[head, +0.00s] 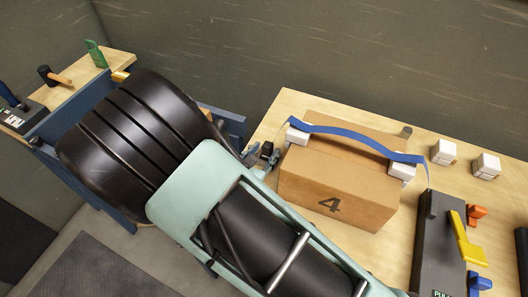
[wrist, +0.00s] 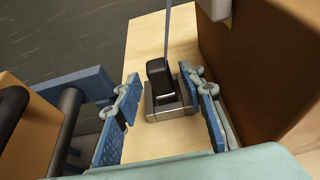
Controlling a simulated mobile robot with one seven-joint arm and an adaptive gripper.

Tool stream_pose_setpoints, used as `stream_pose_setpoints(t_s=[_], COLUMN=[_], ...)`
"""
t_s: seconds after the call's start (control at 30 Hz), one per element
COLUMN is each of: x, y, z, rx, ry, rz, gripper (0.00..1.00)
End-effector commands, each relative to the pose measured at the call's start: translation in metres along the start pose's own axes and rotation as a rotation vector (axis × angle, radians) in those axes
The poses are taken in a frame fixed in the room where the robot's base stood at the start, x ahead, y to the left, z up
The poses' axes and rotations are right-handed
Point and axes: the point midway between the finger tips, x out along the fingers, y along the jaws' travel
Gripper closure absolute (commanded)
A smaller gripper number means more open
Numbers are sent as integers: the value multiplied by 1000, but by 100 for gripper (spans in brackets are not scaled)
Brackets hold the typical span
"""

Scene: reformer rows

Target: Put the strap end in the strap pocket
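A blue strap (head: 350,133) runs over the top of a cardboard box (head: 335,190) marked 4, between white corner blocks. In the wrist view a thin blue-grey strip (wrist: 168,35) comes down to a black end piece (wrist: 157,73), which stands at a grey metal holder (wrist: 165,104) on the wooden top. The holder looks like the strap pocket; I cannot tell how deep the black piece sits. My gripper (wrist: 164,108) is open, its blue-padded fingers on either side of the holder and black piece. In the head view my gripper (head: 266,158) is beside the box's left end, partly hidden by my arm.
The box (wrist: 250,70) stands close to the right finger. Blue framework (wrist: 75,95) is at the left. White blocks (head: 443,152) and a dark unit with a yellow lever (head: 467,240) are right of the box. A mallet (head: 52,75) lies at far left.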

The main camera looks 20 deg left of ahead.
Motion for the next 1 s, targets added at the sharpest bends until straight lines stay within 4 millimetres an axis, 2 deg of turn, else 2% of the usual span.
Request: stream_pose_setpoints(t_s=[0.17, 0.27, 0.5, 0.7, 0.83, 1.0], x=[-4, -20, -74, -107, -118, -122], y=[1, 2, 2, 1, 0, 0], z=[4, 2, 3, 2, 2, 3], rx=[0, 1, 2, 1, 0, 0], ry=[1, 1, 1, 0, 1, 0], rz=[2, 3, 4, 3, 1, 0], gripper=[63, 63, 63, 63, 63, 63])
